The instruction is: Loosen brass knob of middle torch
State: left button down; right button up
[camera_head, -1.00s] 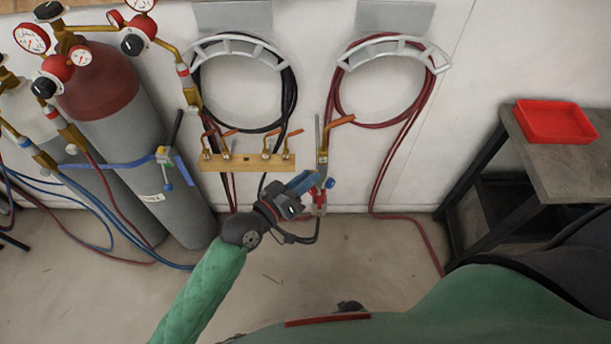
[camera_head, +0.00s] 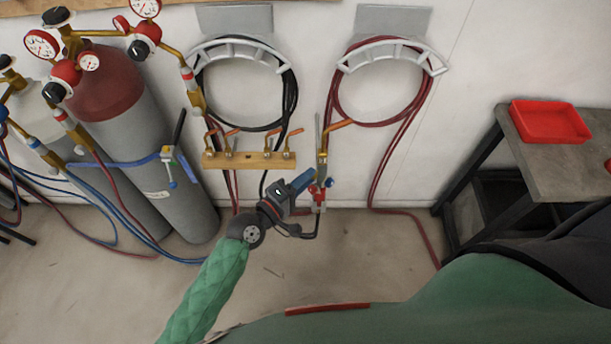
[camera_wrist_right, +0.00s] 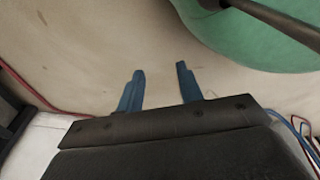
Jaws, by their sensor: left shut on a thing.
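A torch (camera_head: 322,163) with an orange-copper tip stands upright just past the right end of the wooden bar, with red and blue parts at its lower end. My left gripper (camera_head: 309,181) reaches it from the lower left. Its blue fingers are shut at the torch's lower part, beside the red fitting. The fingers hide the exact grip, and I cannot make out a brass knob there. My right gripper (camera_wrist_right: 160,87) shows only in the right wrist view, its two blue fingers apart and empty above the floor.
A wooden bar (camera_head: 248,160) with several orange-tipped fittings is on the wall. Coiled black hose (camera_head: 291,95) and red hose (camera_head: 409,118) hang above. Gas cylinders (camera_head: 150,150) stand left. A table (camera_head: 570,165) with a red tray (camera_head: 549,122) is right. Hoses cross the floor.

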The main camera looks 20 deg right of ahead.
pick_arm(q)
jog(key=shift+n+p, duration=0.4)
jog(key=shift+n, duration=0.8)
pick_arm(e)
jog(key=shift+s+d+f, duration=0.15)
jog(key=shift+s, duration=0.6)
jog(key=shift+s+d+f, duration=0.15)
jog(key=shift+s, duration=0.55)
jog(key=shift+w+a, duration=0.15)
jog(key=shift+a, duration=0.1)
pick_arm(q)
jog(key=c, duration=1.3)
grip_release()
pick_arm(e)
jog(key=shift+w+a+r, duration=0.1)
jog(key=shift+w, duration=0.15)
pick_arm(q)
jog(key=shift+b+v, duration=1.8)
jog(key=shift+v, duration=2.1)
pick_arm(e)
jog(key=w+a+r, duration=0.1)
jog(key=w+r, duration=0.1)
jog(key=w, duration=0.5)
jog(key=shift+a+r, duration=0.15)
jog(key=shift+r, duration=0.05)
